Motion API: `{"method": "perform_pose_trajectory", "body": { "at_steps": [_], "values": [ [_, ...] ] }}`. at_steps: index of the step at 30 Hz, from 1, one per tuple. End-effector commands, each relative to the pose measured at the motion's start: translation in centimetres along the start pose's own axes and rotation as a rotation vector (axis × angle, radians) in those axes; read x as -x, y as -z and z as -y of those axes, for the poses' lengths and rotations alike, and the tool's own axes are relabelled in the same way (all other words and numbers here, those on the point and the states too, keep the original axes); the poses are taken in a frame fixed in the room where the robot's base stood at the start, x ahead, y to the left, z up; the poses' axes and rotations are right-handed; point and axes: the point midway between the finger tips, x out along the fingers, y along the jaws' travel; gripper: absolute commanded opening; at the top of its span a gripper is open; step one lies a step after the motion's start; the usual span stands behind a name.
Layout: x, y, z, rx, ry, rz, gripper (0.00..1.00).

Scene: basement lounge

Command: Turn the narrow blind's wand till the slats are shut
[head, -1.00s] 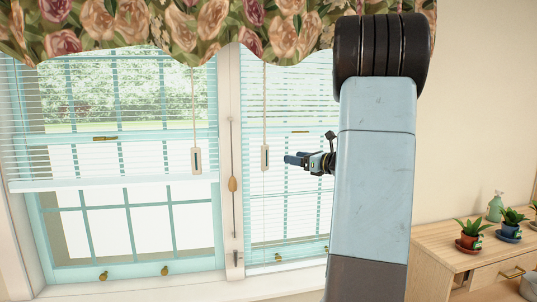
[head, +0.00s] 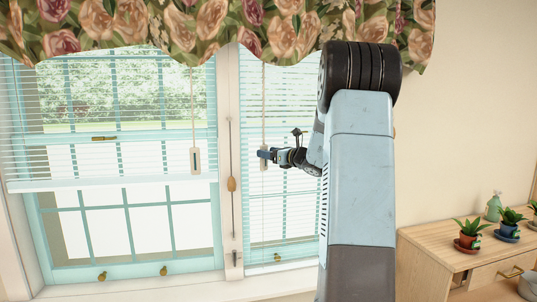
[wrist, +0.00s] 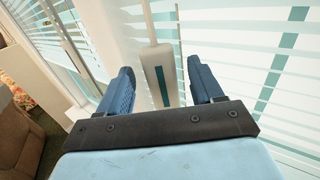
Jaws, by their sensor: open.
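The narrow blind (head: 290,90) hangs in the right window. Its slats are open, with the window and daylight showing between them. Its wand hangs on a thin cord and ends in a pale flat handle (head: 264,166) with a dark slot. My gripper (head: 262,154) is at the handle's height in the head view and covers part of it. In the wrist view the handle (wrist: 154,62) stands upright between the two blue fingers of my open gripper (wrist: 160,68). A gap shows on either side, and I see no contact.
The wide blind (head: 120,170) hangs at left with a similar wand handle (head: 195,160). A floral valance (head: 180,25) hangs above. A wooden cabinet (head: 420,245) with potted plants stands at right.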

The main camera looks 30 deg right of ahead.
Motion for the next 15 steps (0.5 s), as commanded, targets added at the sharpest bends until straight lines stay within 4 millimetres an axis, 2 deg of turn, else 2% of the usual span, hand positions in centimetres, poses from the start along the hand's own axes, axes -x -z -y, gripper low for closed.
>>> {"method": "perform_pose_trajectory", "body": {
  "at_steps": [11, 15],
  "values": [
    [-0.63, -0.01, -0.01, 0.000, -0.001, 0.000, 0.66],
    [-0.62, -0.01, -0.01, 0.000, -0.001, 0.000, 0.55]
  ]
}}
